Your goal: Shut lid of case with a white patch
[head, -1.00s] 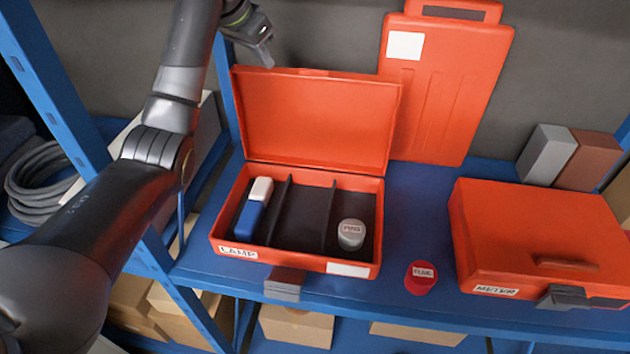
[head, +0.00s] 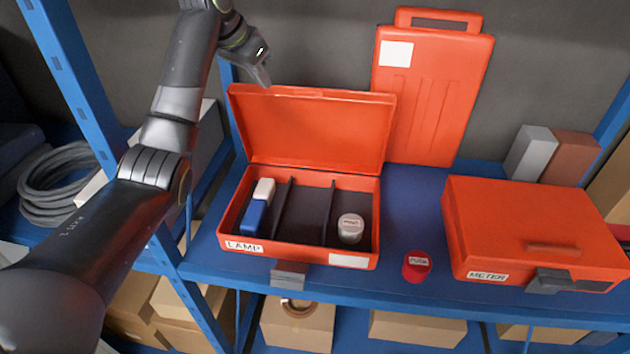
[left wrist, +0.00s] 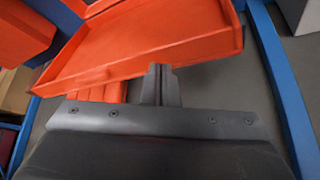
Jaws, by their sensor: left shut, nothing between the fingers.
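The open orange case (head: 296,258) labelled LAMP sits on the blue shelf, with a white patch (head: 348,261) on its front right. Its lid (head: 312,130) stands raised at the back, leaning a little away. Inside, a blue and white block (head: 256,207) lies in the left compartment and a round grey-white piece (head: 350,229) in the right one. My left gripper (head: 264,80) is shut and empty, at the lid's top edge near its left corner. In the left wrist view the shut fingers (left wrist: 160,80) overlap the lid's edge (left wrist: 150,45); contact cannot be told. My right gripper is not in view.
A closed orange METER case (head: 530,225) sits at the right. A red round piece (head: 416,266) stands between the cases near the shelf's front edge. An orange case (head: 430,90) with a white label leans upright behind. Grey and brown blocks (head: 528,155) stand at the back right.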

